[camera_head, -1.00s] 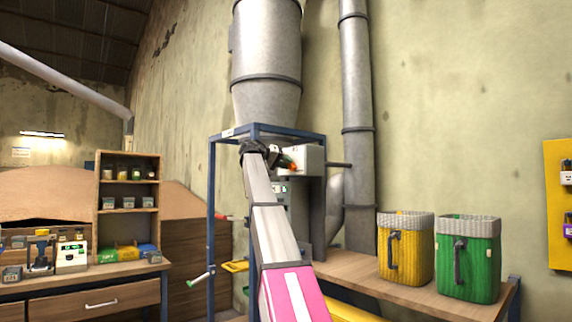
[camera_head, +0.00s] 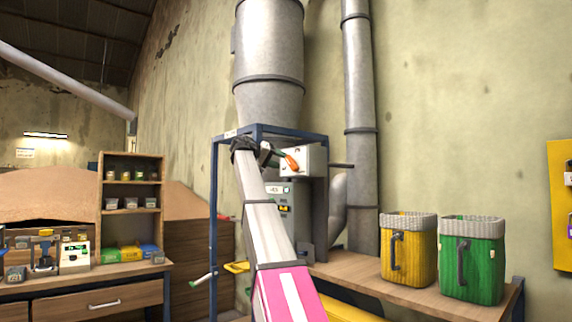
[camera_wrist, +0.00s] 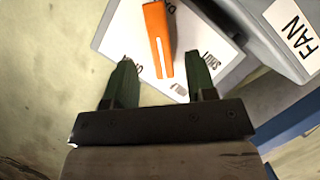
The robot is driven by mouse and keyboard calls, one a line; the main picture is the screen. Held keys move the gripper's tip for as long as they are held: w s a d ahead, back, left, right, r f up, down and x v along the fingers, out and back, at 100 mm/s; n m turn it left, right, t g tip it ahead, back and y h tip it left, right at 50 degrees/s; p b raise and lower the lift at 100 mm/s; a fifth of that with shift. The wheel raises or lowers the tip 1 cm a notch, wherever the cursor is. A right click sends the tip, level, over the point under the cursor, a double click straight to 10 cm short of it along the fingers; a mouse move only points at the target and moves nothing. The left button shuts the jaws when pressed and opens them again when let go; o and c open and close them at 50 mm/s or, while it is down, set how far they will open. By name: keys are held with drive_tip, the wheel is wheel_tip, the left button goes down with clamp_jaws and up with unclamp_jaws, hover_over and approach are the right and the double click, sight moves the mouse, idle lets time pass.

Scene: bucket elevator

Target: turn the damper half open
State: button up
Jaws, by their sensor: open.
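The damper handle is an orange lever with a white stripe (camera_wrist: 158,40) on a white plate (camera_wrist: 205,65) in the wrist view. The plate carries printed words, among them one that seems to read SHUT; the rest are partly cut off or hidden. My gripper (camera_wrist: 160,82) is open, its two dark green fingers apart, with the lever's lower end in line with the gap between them. I cannot tell how deep the lever sits between the fingers. In the head view the orange lever (camera_head: 292,162) shows on a white box beside my gripper (camera_head: 272,157).
A grey box marked FAN (camera_wrist: 285,30) is close to the plate's right. A blue frame (camera_head: 213,210) stands around the unit under the grey hopper (camera_head: 268,55). A yellow basket (camera_head: 408,250) and a green basket (camera_head: 472,262) stand on the bench at right.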

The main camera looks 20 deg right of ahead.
drive_tip(key=v, duration=0.5)
drive_tip(key=shift+a, duration=0.35)
drive_tip(key=s+a+f+n+t+y, duration=0.1)
drive_tip(key=f+n+y, duration=0.1)
drive_tip(key=f, duration=1.6)
drive_tip(key=s+a+f+n+y, duration=0.2)
drive_tip(key=f+n+y, duration=0.1)
drive_tip(key=f, duration=1.5)
drive_tip(key=s+a+f+n+t+y, duration=0.1)
drive_tip(key=f+n+y, duration=0.1)
drive_tip(key=f, duration=1.6)
drive_tip(key=s+a+f+g+y, duration=0.1)
drive_tip(key=s+a+f+y, duration=0.1)
drive_tip(key=s+f, duration=0.7)
drive_tip(key=s+a+f+g+y, duration=0.1)
drive_tip(key=s+a+f+y, duration=0.2)
drive_tip(key=s+f, duration=0.7)
drive_tip(key=s+a+f+g+y, duration=0.1)
drive_tip(key=s+a+f, duration=0.3)
drive_tip(key=s+f, duration=0.6)
wheel_tip(320, 180, down, 5)
drive_tip(key=shift+n+y, duration=0.4)
drive_tip(key=shift+y, duration=0.5)
